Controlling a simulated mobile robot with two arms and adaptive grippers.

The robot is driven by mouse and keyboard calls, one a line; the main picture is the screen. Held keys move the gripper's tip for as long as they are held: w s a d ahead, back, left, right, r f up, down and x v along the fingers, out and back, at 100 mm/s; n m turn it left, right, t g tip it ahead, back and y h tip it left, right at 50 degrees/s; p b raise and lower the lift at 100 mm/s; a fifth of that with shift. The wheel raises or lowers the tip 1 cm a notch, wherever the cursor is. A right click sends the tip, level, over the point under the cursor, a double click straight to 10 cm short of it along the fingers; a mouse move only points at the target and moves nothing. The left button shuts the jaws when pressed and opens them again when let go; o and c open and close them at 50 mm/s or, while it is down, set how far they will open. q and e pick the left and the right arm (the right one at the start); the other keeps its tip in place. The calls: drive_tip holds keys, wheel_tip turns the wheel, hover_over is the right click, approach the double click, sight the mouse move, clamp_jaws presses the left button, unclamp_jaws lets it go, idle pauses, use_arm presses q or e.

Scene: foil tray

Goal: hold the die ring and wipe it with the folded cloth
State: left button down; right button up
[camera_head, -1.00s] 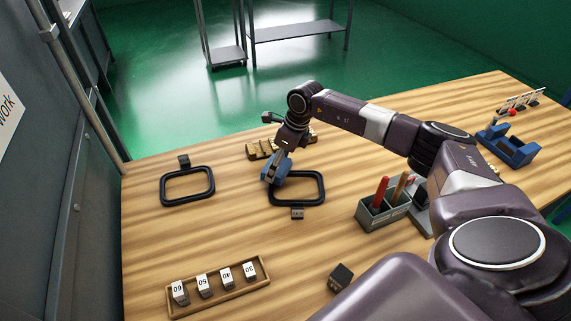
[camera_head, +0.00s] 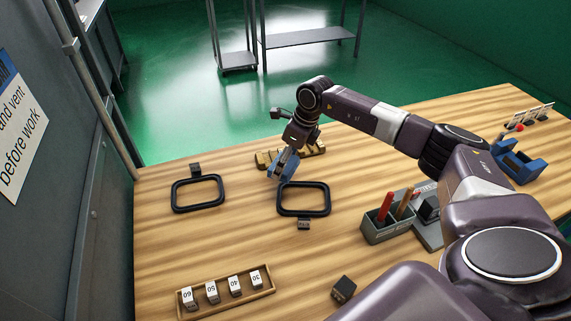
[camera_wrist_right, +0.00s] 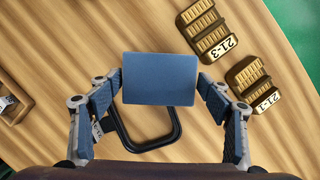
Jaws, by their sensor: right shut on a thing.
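The folded cloth is a flat blue rectangle (camera_wrist_right: 160,78) between the fingers of my right gripper (camera_wrist_right: 160,85) in the right wrist view. My right gripper is shut on it; it also shows in the head view (camera_head: 283,165). A black rounded-rectangle ring (camera_head: 304,212), seemingly a die ring, lies on the table just below the gripper. It shows partly behind the cloth in the right wrist view (camera_wrist_right: 148,147). I cannot tell whether the cloth touches it. A second black ring (camera_head: 198,209) lies to the left. My left gripper is not in view.
Brass-coloured labelled blocks (camera_wrist_right: 208,32) sit behind the right gripper. A grey pen holder (camera_head: 378,232), a blue cradle (camera_head: 517,165), a wooden tray of numbered blocks (camera_head: 225,292) and a dark cube (camera_head: 343,288) stand around.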

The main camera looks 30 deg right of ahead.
drive_tip(key=shift+r, duration=0.4)
drive_tip(key=shift+r+p, duration=0.85)
drive_tip(key=shift+r, duration=0.55)
